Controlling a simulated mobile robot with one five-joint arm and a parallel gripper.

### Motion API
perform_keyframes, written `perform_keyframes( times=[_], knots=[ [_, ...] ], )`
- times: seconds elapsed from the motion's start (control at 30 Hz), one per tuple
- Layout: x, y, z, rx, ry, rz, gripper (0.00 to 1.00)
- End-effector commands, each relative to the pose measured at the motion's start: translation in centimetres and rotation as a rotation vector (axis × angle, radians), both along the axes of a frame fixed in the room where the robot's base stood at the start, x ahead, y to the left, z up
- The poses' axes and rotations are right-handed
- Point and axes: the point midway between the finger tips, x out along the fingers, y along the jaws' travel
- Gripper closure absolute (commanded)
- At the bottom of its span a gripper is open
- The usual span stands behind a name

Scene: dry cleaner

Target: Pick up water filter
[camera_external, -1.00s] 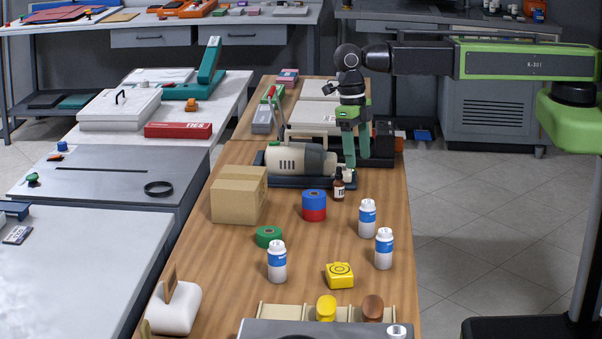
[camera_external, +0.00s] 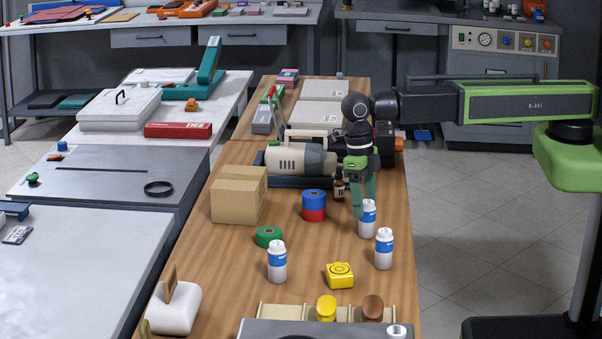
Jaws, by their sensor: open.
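Several similar white bottle-shaped items with blue bands stand upright on the wooden table; I cannot tell from the picture which thing is the water filter. One white-and-blue item (camera_external: 367,222) is right at my gripper (camera_external: 362,205); another stands nearer the camera to its right (camera_external: 384,250), and a third stands to the left (camera_external: 277,264). My gripper points down with green fingers apart and nothing held. Its fingertips are at the top of the nearest item, and I cannot tell whether they touch it.
A small brown bottle (camera_external: 339,190) and a blue-and-red roll (camera_external: 314,206) are left of my gripper. A green roll (camera_external: 268,237), yellow block (camera_external: 339,276) and cardboard box (camera_external: 239,195) share the table (camera_external: 225,285). A beige-and-black machine (camera_external: 297,160) is behind.

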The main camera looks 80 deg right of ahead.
Motion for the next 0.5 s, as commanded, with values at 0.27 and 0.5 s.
perform_keyframes(
  times=[0.27,0.5],
  knots=[
    [-0.3,0.0,-1.4,0.000,0.000,0.000,0.37],
    [-1.2,0.2,-5.5,0.000,0.000,-0.001,0.37]
  ],
)
